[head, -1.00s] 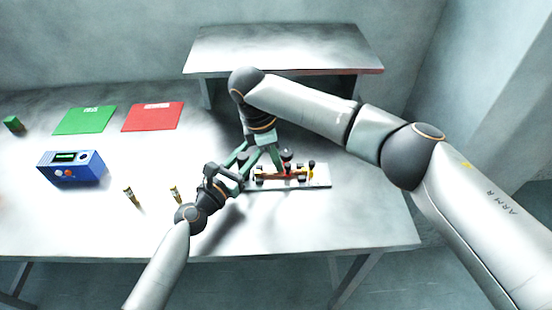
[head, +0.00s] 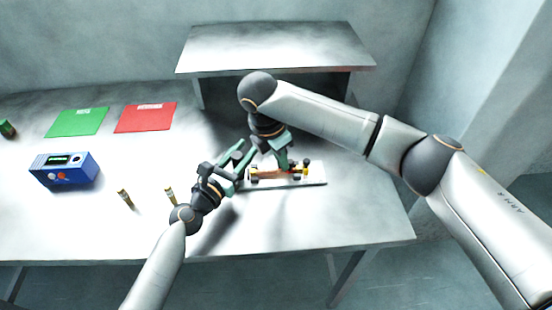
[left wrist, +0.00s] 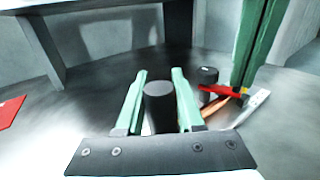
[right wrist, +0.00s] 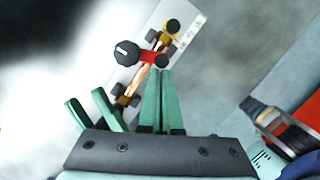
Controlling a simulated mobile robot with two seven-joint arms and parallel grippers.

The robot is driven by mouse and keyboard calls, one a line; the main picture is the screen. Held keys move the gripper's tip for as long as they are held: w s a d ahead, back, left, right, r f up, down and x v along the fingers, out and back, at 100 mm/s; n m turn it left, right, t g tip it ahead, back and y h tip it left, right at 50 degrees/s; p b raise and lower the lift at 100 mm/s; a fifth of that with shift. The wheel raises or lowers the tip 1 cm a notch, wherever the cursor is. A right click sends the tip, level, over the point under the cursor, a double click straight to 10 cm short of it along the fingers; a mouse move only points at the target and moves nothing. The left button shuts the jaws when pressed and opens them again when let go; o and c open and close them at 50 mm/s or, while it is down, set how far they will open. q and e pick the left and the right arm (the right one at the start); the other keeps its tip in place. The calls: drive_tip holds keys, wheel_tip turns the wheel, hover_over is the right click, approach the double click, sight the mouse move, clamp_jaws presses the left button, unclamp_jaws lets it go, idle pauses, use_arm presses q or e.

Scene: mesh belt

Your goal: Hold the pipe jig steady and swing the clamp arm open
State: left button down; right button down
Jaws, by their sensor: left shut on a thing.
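The pipe jig (head: 312,183) is a pale plate on the table, carrying a copper pipe (right wrist: 134,82), dark clips and a yellow end fitting (right wrist: 165,36). My left gripper (head: 246,151) is shut on an upright black post (left wrist: 160,97) at the jig's left, between its green fingers in the left wrist view. The red clamp arm (right wrist: 150,57) lies across the pipe from a round black pivot knob (right wrist: 125,52) to a small dark knob (right wrist: 162,61). My right gripper (right wrist: 161,76) is shut, its tips right against that small knob; whether they touch is unclear.
A raised shelf (head: 275,48) stands behind the jig. A red mat (head: 145,117), a green mat (head: 77,122) and a blue box with buttons (head: 64,170) lie to the left. Two small brass-coloured pieces (head: 125,199) stand in front. The table right of the jig is clear.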

drive_tip(key=d+n, duration=0.1)
drive_tip(key=n, duration=0.2)
drive_tip(key=d+n+t+y, duration=0.1)
drive_tip(key=n, duration=0.1)
drive_tip(key=shift+w+d+n, duration=0.2)
drive_tip(key=shift+d+n, duration=0.1)
drive_tip(key=n, duration=0.1)
drive_tip(key=w+d+n, duration=0.1)
drive_tip(key=n, duration=0.1)
drive_tip(key=shift+d+n+y, duration=0.15)
drive_tip(key=shift+n+y, duration=0.15)
drive_tip(key=shift+y, duration=0.1)
drive_tip(key=shift+w+d, duration=0.25)
drive_tip(key=v, duration=1)
drive_tip(key=shift+s+d, duration=0.2)
drive_tip(key=shift+d, duration=0.05)
use_arm(q)
drive_tip(key=shift+c, duration=2.3)
unclamp_jaws()
drive_tip(key=shift+a, duration=0.1)
